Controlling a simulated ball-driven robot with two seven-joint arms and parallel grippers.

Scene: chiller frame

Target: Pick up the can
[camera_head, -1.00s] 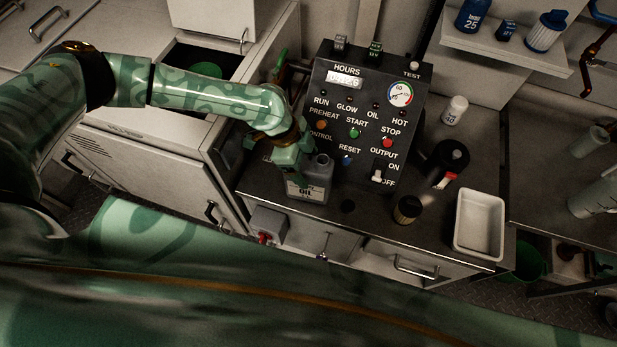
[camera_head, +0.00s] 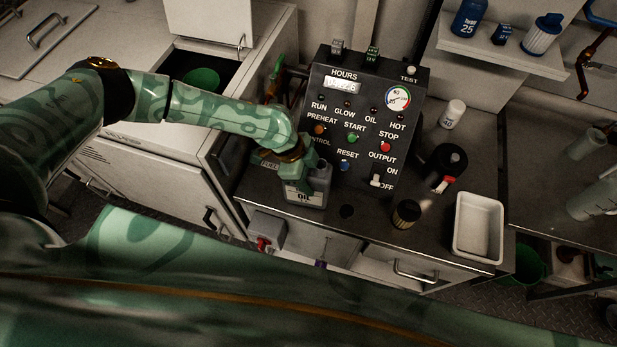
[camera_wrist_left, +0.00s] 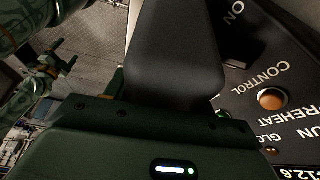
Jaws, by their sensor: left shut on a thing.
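The can is a grey oil can (camera_head: 319,186) with a white "OIL" label, upright at the front left of the dark worktop, just in front of the control panel. My left gripper (camera_head: 307,172) is at the can's upper left part and shut on it. I cannot tell whether the can's base is off the worktop.
The control panel (camera_head: 362,120) stands right behind the can. The worktop's front edge is close to the can.

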